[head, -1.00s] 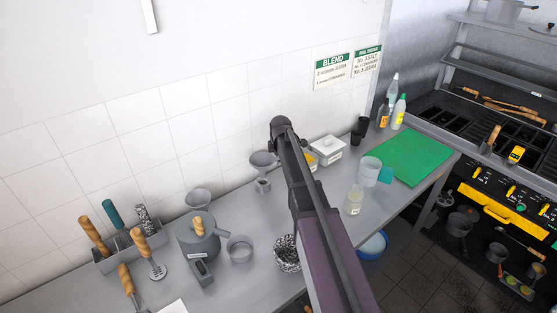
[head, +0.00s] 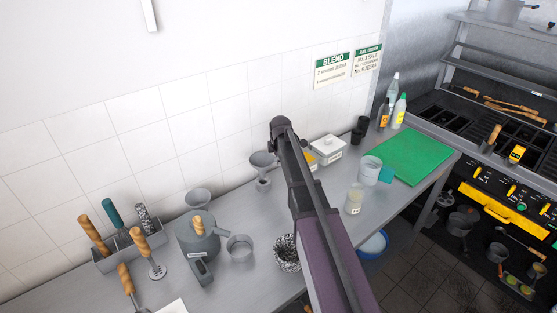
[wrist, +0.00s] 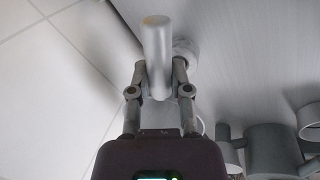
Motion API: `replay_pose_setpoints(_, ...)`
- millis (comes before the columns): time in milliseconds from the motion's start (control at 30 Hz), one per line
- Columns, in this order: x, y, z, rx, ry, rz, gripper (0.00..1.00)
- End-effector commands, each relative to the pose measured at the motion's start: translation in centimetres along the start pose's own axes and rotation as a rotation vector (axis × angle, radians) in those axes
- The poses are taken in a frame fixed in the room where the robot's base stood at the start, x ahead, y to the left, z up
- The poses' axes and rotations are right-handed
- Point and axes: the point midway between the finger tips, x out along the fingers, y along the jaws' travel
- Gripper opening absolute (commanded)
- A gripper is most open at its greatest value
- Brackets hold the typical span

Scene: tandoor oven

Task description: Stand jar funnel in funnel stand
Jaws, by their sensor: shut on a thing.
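The grey jar funnel (head: 263,159) is left of my arm near the tiled wall, cone up, above a small grey round piece (head: 263,184) that looks like the funnel stand. I cannot tell whether the funnel is seated in it or just above it. In the wrist view my gripper (wrist: 158,72) is shut on a smooth grey cylindrical part (wrist: 158,45), which seems to belong to the funnel. A round pale thing behind that part is mostly hidden. In the head view my arm hides the fingers.
A metal ring or cup (head: 239,249) and a dark speckled bowl (head: 287,252) are nearer. A white lidded box (head: 328,148) is to the right of my arm.

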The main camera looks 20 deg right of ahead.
Motion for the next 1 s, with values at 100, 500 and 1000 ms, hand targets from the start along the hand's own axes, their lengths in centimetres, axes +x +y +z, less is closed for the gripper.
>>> replay_pose_setpoints(100,0.37,-0.10,0.01,0.000,0.000,0.000,0.00)
replay_pose_setpoints(500,1.12,-0.30,0.01,0.000,0.000,0.000,0.00)
replay_pose_setpoints(1000,1.07,-0.29,0.02,0.000,0.000,0.000,0.00)
